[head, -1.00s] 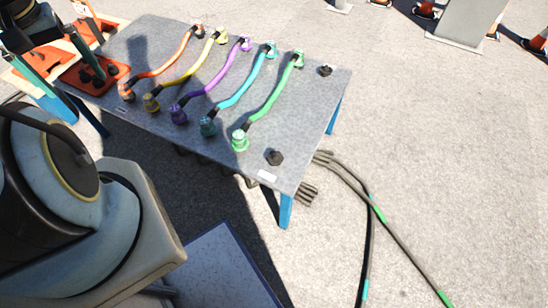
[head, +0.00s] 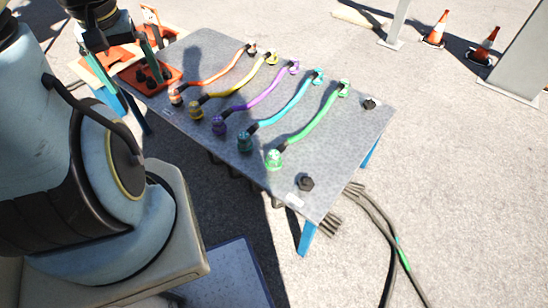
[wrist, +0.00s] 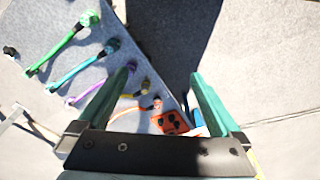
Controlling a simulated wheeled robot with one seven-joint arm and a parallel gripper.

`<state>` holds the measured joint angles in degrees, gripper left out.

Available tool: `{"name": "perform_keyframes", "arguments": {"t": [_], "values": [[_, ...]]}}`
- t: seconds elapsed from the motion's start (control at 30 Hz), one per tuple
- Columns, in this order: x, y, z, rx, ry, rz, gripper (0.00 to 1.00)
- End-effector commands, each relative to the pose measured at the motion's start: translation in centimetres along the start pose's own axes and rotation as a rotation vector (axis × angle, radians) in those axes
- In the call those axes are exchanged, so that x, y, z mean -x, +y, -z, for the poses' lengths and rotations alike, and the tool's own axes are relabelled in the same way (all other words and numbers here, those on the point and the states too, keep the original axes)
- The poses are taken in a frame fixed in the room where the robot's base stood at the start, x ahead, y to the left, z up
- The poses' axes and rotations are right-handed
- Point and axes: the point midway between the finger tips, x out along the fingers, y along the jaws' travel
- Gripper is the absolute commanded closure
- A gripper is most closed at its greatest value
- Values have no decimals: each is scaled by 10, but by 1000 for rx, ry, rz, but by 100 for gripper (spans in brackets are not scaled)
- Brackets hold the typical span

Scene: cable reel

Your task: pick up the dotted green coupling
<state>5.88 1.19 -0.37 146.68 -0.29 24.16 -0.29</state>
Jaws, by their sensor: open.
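A green cable (head: 315,119) lies at the right of the grey table. Dots are too small to tell for certain on either. In the wrist view, one green coupling (wrist: 89,18) is at the upper left, outside the fingers; the other end (wrist: 31,73) is farther left. My gripper (head: 116,58) is open and empty, above the table's left end, well left of the green cable. It also shows in the wrist view (wrist: 160,83).
Cyan (head: 283,105), purple (head: 258,97), yellow (head: 233,86) and orange (head: 212,74) cables lie between my gripper and the green one. An orange tray (head: 165,80) is at the left end. Black knobs (head: 306,183) sit at the right end. Dark cables hang beside the table.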

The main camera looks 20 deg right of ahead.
Motion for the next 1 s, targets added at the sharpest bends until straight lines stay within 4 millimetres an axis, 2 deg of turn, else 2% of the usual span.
{"name": "perform_keyframes", "arguments": {"t": [0.13,0.27,0.53,0.7,0.8,0.9,1.0], "values": [[-9,5,3,-20,-6,-6,7],[-43,31,13,-107,-31,-31,7],[-155,132,34,-429,-104,-82,7],[-228,203,30,-649,-130,-84,7],[-265,240,23,-768,-136,-78,7],[-292,269,16,-866,-135,-71,7],[-307,288,10,-928,-132,-66,7]]}}
